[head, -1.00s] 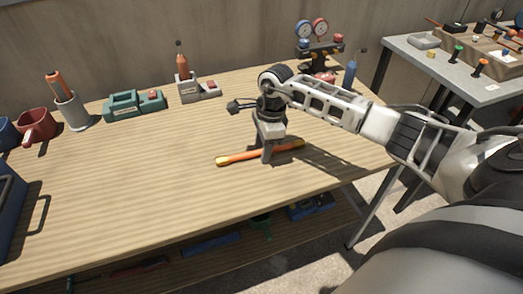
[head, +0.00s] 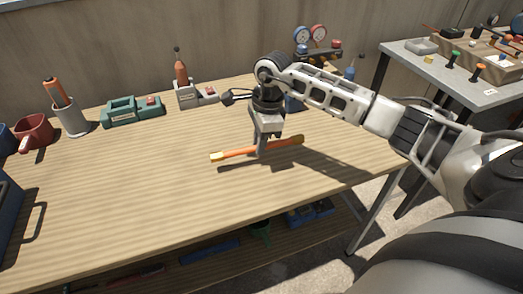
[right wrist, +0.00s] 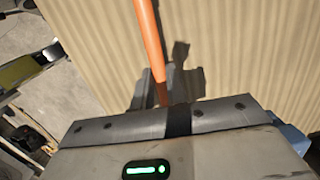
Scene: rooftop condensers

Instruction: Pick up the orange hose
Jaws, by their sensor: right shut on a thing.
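The orange hose (head: 284,145) is a short straight orange length with a yellow end at the left. My right gripper (head: 262,152) is shut on it near its middle in the head view. In the right wrist view the hose (right wrist: 149,42) runs up from the gripper (right wrist: 160,95) to the top edge. The part between the fingers is hidden. My left gripper is not in view.
A grey cup (head: 71,120), a red mug (head: 34,133), a green case (head: 132,111) and a gauge set (head: 311,42) stand along the back. A second table (head: 450,78) is at the right. The front middle of the wooden table is clear.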

